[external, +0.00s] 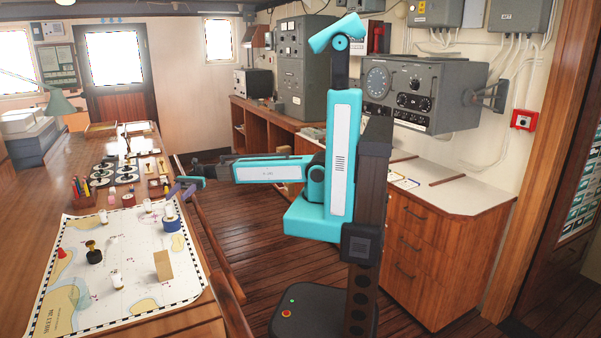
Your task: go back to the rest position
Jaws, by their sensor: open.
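My gripper (187,187) is at the end of my turquoise and white arm, which reaches left from its column. It is open and appears empty. It is small and dark in this view, above the right edge of the chart table (205,322). The forearm is about level. A nautical chart (140,268) lies on the table, below and left of the gripper. A blue and white round object (171,222) stands on the chart's upper right, just below the gripper.
On the chart stand a tan block (162,265), a dark stamp-like piece (93,252), a red cone (64,254) and several small white pieces. A pencil holder (83,192) stands behind. A wooden counter with drawers (420,240) is at right. Wooden floor (250,228) lies between.

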